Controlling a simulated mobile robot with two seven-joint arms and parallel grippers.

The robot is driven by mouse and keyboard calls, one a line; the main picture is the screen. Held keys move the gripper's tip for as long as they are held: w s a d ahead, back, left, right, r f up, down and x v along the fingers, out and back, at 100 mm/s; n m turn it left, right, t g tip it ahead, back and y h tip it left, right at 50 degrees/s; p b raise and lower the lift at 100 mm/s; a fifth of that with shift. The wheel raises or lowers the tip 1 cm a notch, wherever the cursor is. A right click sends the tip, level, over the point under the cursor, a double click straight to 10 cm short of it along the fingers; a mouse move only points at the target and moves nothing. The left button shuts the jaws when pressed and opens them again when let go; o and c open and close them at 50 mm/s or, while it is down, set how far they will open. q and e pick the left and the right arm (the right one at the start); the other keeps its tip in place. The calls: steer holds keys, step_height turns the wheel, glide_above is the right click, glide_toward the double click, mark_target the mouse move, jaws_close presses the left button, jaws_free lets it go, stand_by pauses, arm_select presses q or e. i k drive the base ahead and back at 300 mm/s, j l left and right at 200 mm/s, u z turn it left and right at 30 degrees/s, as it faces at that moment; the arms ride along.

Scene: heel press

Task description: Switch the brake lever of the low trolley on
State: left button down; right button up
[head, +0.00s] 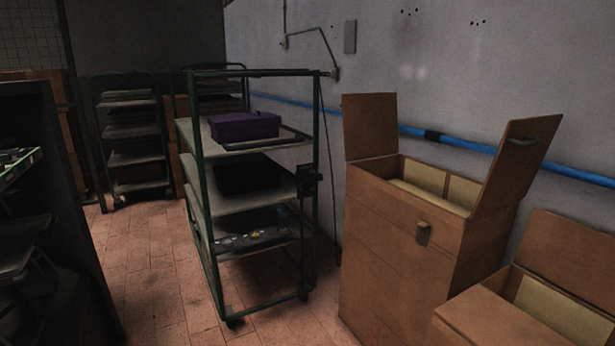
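A green-framed trolley (205,180) with several grey shelves stands upright on the tiled floor, left of centre in the head view. A small dark fitting (309,180) sits on its right upright at mid-height; I cannot tell whether it is a lever. A dark wheel (234,323) shows at its front bottom corner. I cannot make out a brake lever, and I cannot tell whether this is the low trolley. Neither of my grippers is in view.
A purple box (244,126) lies on the trolley's top shelf. An open brown carton (400,255) and another (495,318) stand at right. More shelf racks (133,159) stand at back left; dark shelving (52,170) is at left. Floor left of the trolley (145,260) is clear.

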mark_target(318, 177)
steer(key=i+j+z, duration=0.15)
steer(key=i+z, duration=0.15)
steer(key=z, duration=0.2)
steer(key=i+j+z, duration=0.25)
steer(key=z, duration=0.25)
steer(key=i+j, duration=0.2)
steer(key=j, duration=0.15)
steer(key=i+j+z, duration=0.15)
steer(key=i+j, duration=0.25)
steer(key=j, duration=0.25)
steer(key=i+j+z, duration=0.1)
steer(key=j, duration=0.25)
steer(key=i+j+z, duration=0.1)
steer(key=i+j, duration=0.15)
steer(key=j, duration=0.15)
steer(key=i+j, duration=0.15)
steer(key=j, duration=0.15)
steer(key=i+j, duration=0.15)
steer(key=j, duration=0.2)
steer(key=i+j, duration=0.1)
steer(key=j, duration=0.2)
